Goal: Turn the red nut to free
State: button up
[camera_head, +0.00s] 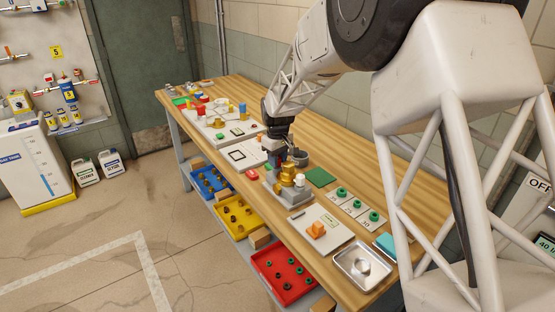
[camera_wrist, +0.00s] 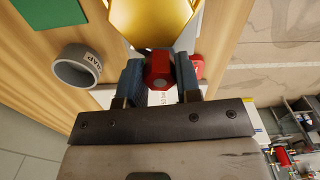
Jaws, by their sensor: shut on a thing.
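The red nut (camera_wrist: 160,68) shows in the wrist view as a small hexagonal red part with a grey centre. My gripper (camera_wrist: 159,76) is shut on it, with one dark finger on each side. The nut sits right beside a large gold hexagonal fitting (camera_wrist: 152,18). In the head view my gripper (camera_head: 273,157) is down at the bench beside the brass valve body (camera_head: 288,177) on its grey base; the nut is hidden there. Whether the nut has turned cannot be told.
A grey round cup (camera_wrist: 75,68) and a green mat (camera_head: 319,177) are close by. A red piece (camera_head: 252,174) lies near the bench's front edge. A white board with an orange block (camera_head: 316,230) and a metal tray (camera_head: 361,266) stand nearer. Coloured bins (camera_head: 284,273) are below.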

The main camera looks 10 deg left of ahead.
jog(key=n, duration=0.6)
jog(key=shift+n, duration=0.4)
jog(key=o, duration=0.6)
jog(key=shift+r, duration=0.15)
jog(key=shift+r, duration=3.8)
